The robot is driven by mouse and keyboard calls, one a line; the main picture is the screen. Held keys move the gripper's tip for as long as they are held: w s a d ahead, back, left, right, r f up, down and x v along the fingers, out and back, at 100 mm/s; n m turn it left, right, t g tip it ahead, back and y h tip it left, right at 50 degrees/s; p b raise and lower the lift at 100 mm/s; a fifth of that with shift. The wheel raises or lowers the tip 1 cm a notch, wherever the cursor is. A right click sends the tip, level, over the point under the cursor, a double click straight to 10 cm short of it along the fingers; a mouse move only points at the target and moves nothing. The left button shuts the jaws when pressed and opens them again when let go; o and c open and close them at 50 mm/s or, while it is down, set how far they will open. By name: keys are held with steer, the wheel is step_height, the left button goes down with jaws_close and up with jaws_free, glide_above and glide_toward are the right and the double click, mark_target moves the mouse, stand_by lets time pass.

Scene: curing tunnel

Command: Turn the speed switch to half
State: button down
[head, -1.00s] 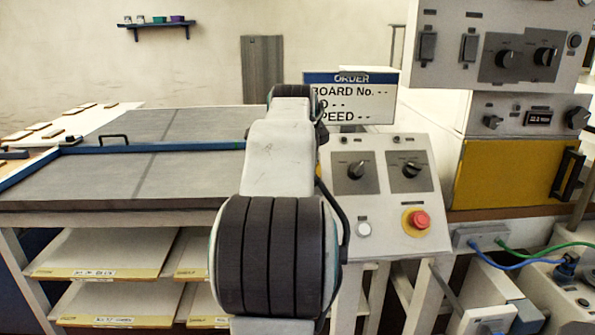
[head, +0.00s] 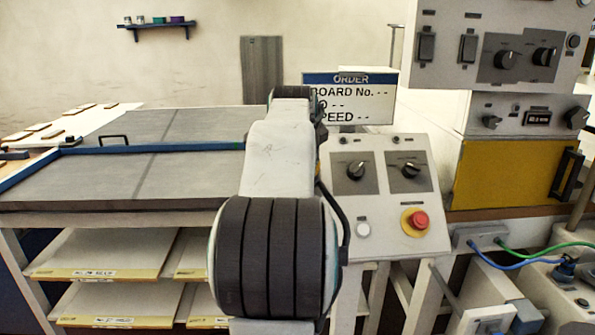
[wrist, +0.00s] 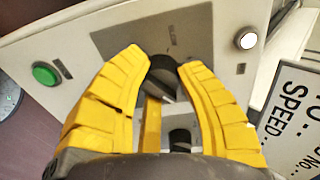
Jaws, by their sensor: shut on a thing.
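In the wrist view, a black rotary knob (wrist: 162,68) sits on a dark grey plate of the pale control panel. My gripper (wrist: 165,66) has its yellow fingertips on both sides of this knob and is shut on it. In the head view my own arm hides the gripper and this knob. Two other black knobs, a left one (head: 356,170) and a right one (head: 408,171), show on the console (head: 395,215), clear of my arm.
A green button (wrist: 45,74) and a white lamp (wrist: 248,40) flank the held knob. The order sign (head: 350,98) stands behind the console. A red stop button (head: 419,219) is at its lower right. A large machine (head: 510,170) stands right, a grey-topped table (head: 120,180) left.

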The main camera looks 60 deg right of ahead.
steer(key=n+p, duration=0.1)
steer(key=n, duration=0.9)
steer(key=shift+f+n+h, duration=0.15)
steer(key=shift+n+h, duration=0.25)
stand_by(0.4)
steer(key=c, duration=0.8)
jaws_free()
steer(key=v, duration=1.2)
steer(key=shift+s, duration=0.2)
steer(key=shift+f, duration=0.1)
